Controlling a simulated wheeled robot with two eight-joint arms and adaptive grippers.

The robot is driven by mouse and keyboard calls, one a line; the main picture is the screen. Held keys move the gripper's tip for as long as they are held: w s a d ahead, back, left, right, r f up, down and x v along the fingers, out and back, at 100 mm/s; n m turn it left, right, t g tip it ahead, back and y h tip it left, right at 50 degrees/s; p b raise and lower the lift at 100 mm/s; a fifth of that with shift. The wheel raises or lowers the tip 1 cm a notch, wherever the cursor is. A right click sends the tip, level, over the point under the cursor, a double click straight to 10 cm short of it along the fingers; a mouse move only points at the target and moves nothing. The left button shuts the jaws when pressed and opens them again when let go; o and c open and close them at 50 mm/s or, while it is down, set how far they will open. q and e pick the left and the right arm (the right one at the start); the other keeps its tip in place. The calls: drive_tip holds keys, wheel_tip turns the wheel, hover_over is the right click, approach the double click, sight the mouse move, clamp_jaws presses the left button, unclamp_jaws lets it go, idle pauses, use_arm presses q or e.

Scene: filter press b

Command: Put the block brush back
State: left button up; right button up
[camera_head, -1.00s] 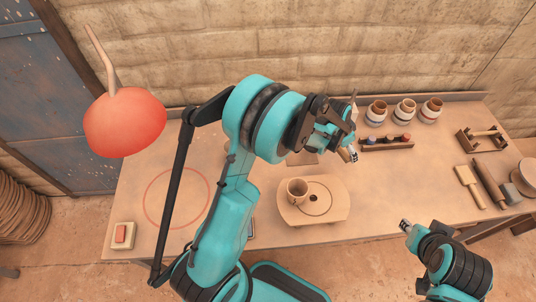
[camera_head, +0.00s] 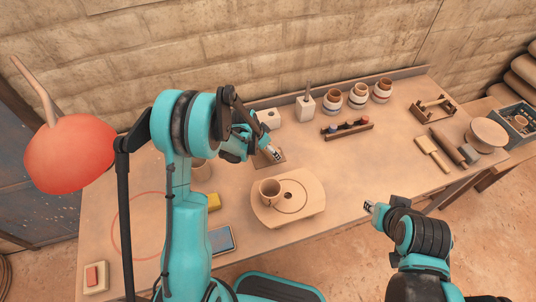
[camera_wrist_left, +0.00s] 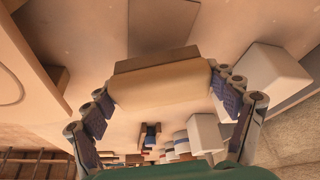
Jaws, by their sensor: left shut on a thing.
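The block brush (camera_wrist_left: 160,85) fills the middle of the left wrist view. It has a pale cream body with a brown strip along its far side. My left gripper (camera_wrist_left: 170,106) is shut on it, with a finger pad at each end. In the head view my left gripper (camera_head: 270,152) is over a brown rectangular mat (camera_head: 279,162) behind the round-cornered board; the brush there is mostly hidden by the gripper. I cannot tell whether the brush touches the mat. My right gripper (camera_head: 370,207) is near the table's front edge, apart from everything; its fingers are too small to read.
Two white blocks (camera_head: 305,108) stand behind the left gripper, near the back wall. A bottle rack (camera_head: 347,131) and several jars (camera_head: 358,96) are to the right. A red lamp (camera_head: 68,152) stands left.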

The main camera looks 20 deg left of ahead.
use_arm(q)
drive_tip(key=shift+f+b, duration=0.4)
drive_tip(key=shift+f, duration=1.1)
drive_tip(key=shift+f, duration=0.1)
drive_tip(key=o, duration=1)
drive_tip(key=shift+c, duration=0.2)
